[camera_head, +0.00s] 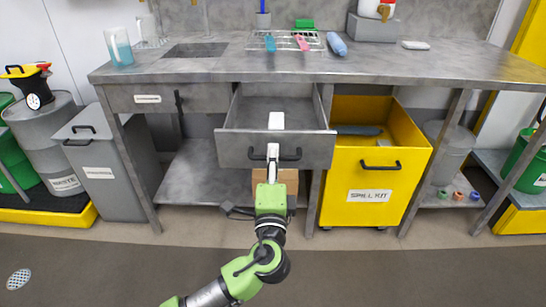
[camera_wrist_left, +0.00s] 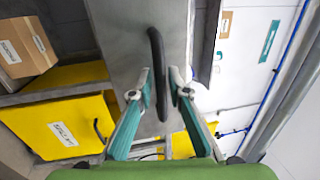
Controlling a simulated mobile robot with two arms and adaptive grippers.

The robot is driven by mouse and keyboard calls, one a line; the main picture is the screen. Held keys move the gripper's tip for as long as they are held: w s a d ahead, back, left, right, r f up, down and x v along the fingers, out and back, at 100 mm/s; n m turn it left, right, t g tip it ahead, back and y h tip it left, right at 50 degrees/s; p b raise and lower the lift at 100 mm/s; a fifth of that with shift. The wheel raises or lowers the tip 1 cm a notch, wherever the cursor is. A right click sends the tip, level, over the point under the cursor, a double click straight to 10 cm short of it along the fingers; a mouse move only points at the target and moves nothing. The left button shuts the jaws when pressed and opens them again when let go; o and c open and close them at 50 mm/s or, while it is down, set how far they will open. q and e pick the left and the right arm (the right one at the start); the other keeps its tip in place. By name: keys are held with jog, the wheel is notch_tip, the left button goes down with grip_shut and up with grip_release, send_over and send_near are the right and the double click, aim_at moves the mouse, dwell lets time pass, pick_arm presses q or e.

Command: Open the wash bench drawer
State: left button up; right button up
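The grey wash bench (camera_head: 420,66) stands ahead with a drawer (camera_head: 236,150) under its middle pulled well out, its grey inside visible from above. The drawer's black bar handle (camera_head: 291,157) is on the front panel. My left gripper (camera_head: 272,152) is at this handle, pointing at the panel. In the left wrist view the black handle (camera_wrist_left: 157,50) runs between the two fingertips (camera_wrist_left: 160,82), which close in on both sides of it. My right gripper is not in view.
A yellow spill kit bin (camera_head: 340,205) stands open right of the drawer. A small white item (camera_head: 276,120) shows just behind the drawer front. The floor in front is clear.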

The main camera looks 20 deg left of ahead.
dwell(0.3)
pick_arm(q)
jog(key=v, duration=1.2)
